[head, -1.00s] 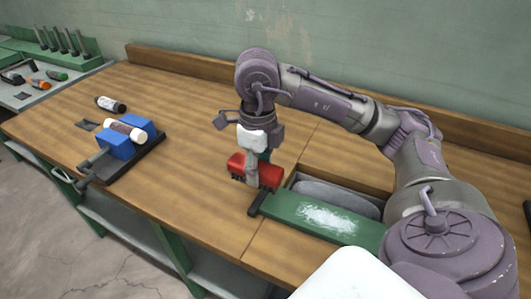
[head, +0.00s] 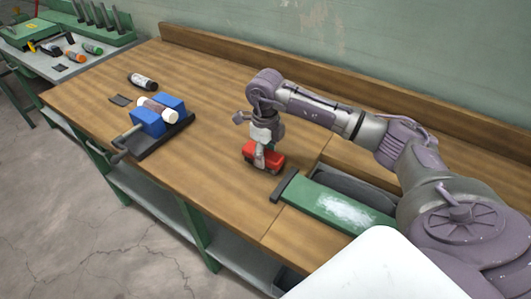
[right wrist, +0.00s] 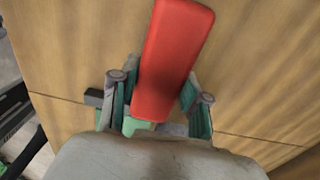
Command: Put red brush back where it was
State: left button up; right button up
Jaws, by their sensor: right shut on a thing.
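The red brush (head: 268,157) is at my right gripper (head: 261,150), over the wooden workbench (head: 215,95), left of the green drawer. In the right wrist view, the red brush (right wrist: 175,55) lies between the two fingers of my right gripper (right wrist: 157,98), which is shut on it. Its red back faces the camera. I cannot tell whether the brush touches the bench top. My left gripper is not in view.
A blue vise (head: 148,122) holding a white cylinder and a dark bottle (head: 142,81) are at the left. Bench between is clear. A side table (head: 75,60) holds tools.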

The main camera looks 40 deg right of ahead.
jog(key=shift+f, duration=0.35)
jog(key=shift+f+b, duration=0.2)
jog(key=shift+b, duration=0.1)
jog(key=o, duration=1.1)
